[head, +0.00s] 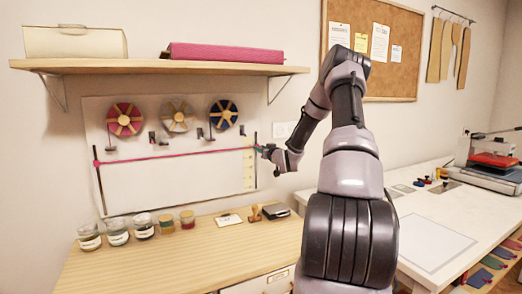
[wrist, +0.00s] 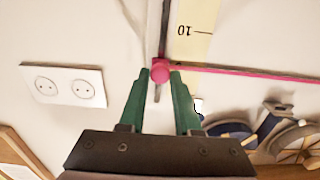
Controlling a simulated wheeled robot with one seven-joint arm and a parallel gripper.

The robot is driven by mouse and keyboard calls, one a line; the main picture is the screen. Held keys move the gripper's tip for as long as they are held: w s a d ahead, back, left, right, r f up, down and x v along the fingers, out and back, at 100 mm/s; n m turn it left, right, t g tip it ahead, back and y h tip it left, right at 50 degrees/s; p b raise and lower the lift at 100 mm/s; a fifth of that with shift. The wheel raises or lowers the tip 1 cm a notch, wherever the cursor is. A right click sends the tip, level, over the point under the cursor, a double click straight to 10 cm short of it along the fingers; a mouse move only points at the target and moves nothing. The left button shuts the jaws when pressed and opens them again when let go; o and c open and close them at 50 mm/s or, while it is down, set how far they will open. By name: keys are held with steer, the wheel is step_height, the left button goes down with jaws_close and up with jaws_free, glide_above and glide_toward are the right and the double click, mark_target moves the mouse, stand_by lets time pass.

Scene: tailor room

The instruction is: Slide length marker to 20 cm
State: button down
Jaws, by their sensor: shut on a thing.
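The length marker is a round pink knob (wrist: 160,70) on a dark vertical rod (wrist: 165,25) in the wrist view. My gripper (wrist: 159,73) is shut on it, one green finger on each side. A pink ribbon (wrist: 250,69) runs from the knob to the right in that view. A cream scale strip (wrist: 198,28) beside the rod shows a "10" mark, above the knob in the picture; no 20 mark is readable. In the head view, my gripper (head: 266,150) is at the board's right rod, hiding the knob. The ribbon (head: 170,154) stretches left to another pink knob (head: 96,163); the scale (head: 249,168) stands beside the right rod.
Ribbon spools (head: 177,116) hang on the white board (head: 150,185) left of my gripper. A wooden shelf (head: 150,67) is above. Jars (head: 117,232) and a stamp (head: 255,213) stand on the wooden counter (head: 170,262) below. A wall socket (wrist: 62,85) is close by.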

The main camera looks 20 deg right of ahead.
steer(key=shift+f, duration=0.1)
stand_by(0.6)
glide_toward(256, 176)
steer(key=w, duration=0.4)
steer(key=shift+w, duration=0.15)
steer(key=c, duration=0.6)
jaws_free()
steer(key=shift+c, duration=0.2)
steer(key=s, duration=1)
steer(key=shift+s, duration=0.4)
steer(key=shift+d, duration=0.15)
